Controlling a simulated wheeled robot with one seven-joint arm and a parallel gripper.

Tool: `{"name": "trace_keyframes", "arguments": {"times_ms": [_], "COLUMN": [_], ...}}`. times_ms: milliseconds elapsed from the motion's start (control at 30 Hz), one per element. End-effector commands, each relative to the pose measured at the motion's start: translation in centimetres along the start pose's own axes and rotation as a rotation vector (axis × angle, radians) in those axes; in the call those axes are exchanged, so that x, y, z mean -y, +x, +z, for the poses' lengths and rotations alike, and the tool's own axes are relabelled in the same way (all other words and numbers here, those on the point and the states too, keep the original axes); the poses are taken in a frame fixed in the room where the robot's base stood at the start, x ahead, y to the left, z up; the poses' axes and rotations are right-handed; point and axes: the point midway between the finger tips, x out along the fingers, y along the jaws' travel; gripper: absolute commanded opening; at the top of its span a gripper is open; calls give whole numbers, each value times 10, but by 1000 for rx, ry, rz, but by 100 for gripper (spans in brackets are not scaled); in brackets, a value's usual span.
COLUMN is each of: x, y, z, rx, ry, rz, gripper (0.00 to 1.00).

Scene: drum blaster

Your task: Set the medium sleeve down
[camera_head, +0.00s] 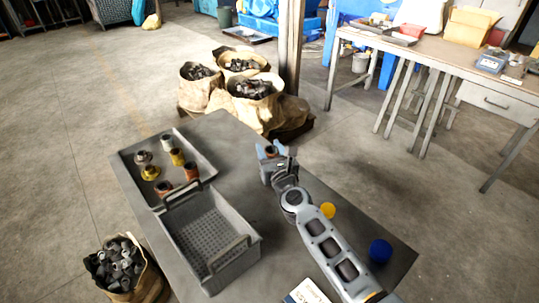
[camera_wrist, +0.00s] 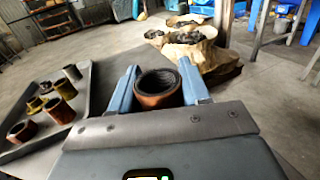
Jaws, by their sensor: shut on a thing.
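My gripper (camera_head: 272,152) is over the far right part of the grey table (camera_head: 228,140). It is shut on a copper-brown sleeve, the medium sleeve (camera_wrist: 158,98), which stands upright between the two blue fingers in the wrist view, its round opening facing up. In the head view the sleeve is small and partly hidden by the fingers. I cannot tell whether its base touches the table or hangs just above it. In the wrist view my gripper (camera_wrist: 158,70) has one finger on each side of the sleeve.
A grey tray (camera_head: 207,160) at the left of the table holds several brown, yellow and grey sleeves. An empty perforated basket (camera_head: 208,238) stands in front of it. A yellow disc (camera_head: 328,210) and a blue cylinder (camera_head: 380,251) lie near my arm. Filled sacks (camera_head: 258,110) stand behind the table.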

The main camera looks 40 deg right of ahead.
Motion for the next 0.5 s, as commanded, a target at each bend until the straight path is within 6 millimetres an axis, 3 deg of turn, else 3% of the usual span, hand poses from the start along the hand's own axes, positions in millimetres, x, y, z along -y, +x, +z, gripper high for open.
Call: {"name": "trace_keyframes", "arguments": {"times_ms": [367, 400, 500], "x": [0, 0, 0], "y": [1, 0, 0], "z": [-1, -3, -2], "rx": [4, 1, 0], "ry": [0, 0, 0], "rz": [0, 1, 1], "gripper": [0, 47, 56]}}
